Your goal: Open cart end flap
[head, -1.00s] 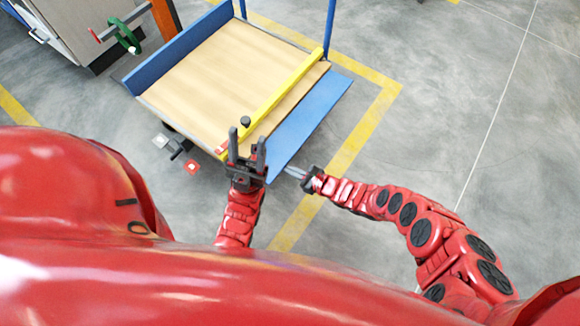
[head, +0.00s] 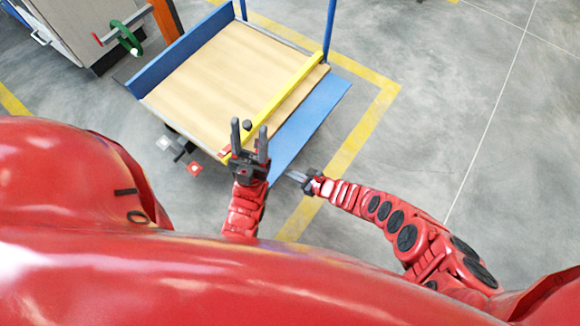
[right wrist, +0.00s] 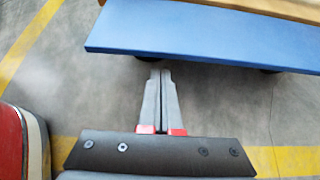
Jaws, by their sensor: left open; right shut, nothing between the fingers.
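The cart (head: 172,85) has a tan wooden deck, blue posts and a blue end board at the left. Its blue end flap (head: 312,117) sticks outward at the right end, and it also shows in the right wrist view (right wrist: 200,33). A yellow bar (head: 290,93) with a black knob (head: 247,125) lies across the deck beside the flap. My left gripper (head: 249,132) is open and upright at the bar's near end, hiding part of it. My right gripper (head: 289,175) is shut and empty beside the flap's near corner. In the right wrist view its fingertips (right wrist: 160,74) are close to the flap's edge; contact is unclear.
A grey cabinet (head: 80,30) with a green clamp-like part (head: 128,40) stands at the upper left. Yellow floor lines (head: 352,143) run around the cart. The grey floor to the right is clear.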

